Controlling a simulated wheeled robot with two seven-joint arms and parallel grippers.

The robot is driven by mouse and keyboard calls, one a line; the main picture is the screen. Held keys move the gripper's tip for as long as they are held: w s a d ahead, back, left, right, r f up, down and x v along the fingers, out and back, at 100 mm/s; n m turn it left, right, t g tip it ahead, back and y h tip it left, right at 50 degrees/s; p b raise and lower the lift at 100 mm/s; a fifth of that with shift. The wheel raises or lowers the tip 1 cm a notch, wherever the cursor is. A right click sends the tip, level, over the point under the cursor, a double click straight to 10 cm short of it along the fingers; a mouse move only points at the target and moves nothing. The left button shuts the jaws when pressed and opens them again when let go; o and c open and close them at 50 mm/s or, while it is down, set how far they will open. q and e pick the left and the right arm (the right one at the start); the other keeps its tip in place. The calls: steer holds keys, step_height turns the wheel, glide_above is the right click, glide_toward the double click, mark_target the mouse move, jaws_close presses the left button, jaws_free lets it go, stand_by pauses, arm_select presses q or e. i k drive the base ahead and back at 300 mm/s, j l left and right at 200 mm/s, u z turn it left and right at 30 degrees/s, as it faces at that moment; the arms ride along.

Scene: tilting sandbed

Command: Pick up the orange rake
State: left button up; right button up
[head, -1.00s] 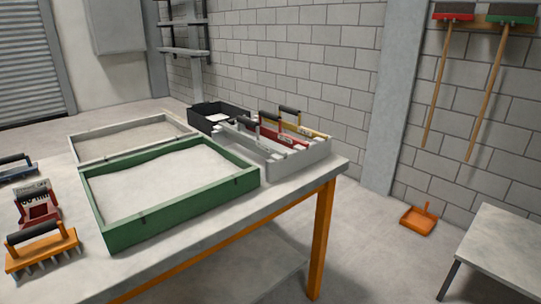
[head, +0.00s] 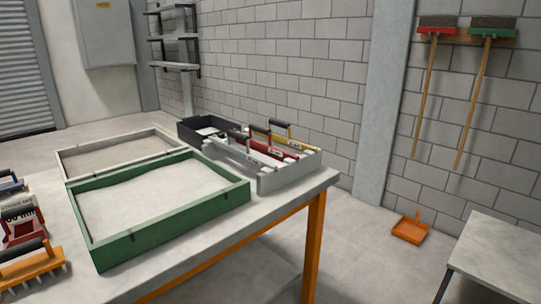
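The orange rake (head: 30,268) lies at the lower left of the head view, near the front edge of the table. It has a dark bar handle on top and pale teeth along its lower side. Its left end is cut off by the picture edge. Neither of my grippers shows in the head view, and nothing is touching the rake that I can see.
Right of the rake is the green sandbed (head: 170,226), with a grey-framed bed (head: 70,158) behind. A red tool (head: 22,230) stands just behind the rake. A grey rack (head: 290,180) and black bin (head: 187,132) stand at the table's far right. An orange dustpan (head: 411,230) lies on the floor.

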mark_target(19, 272)
steer(key=u, duration=1.55)
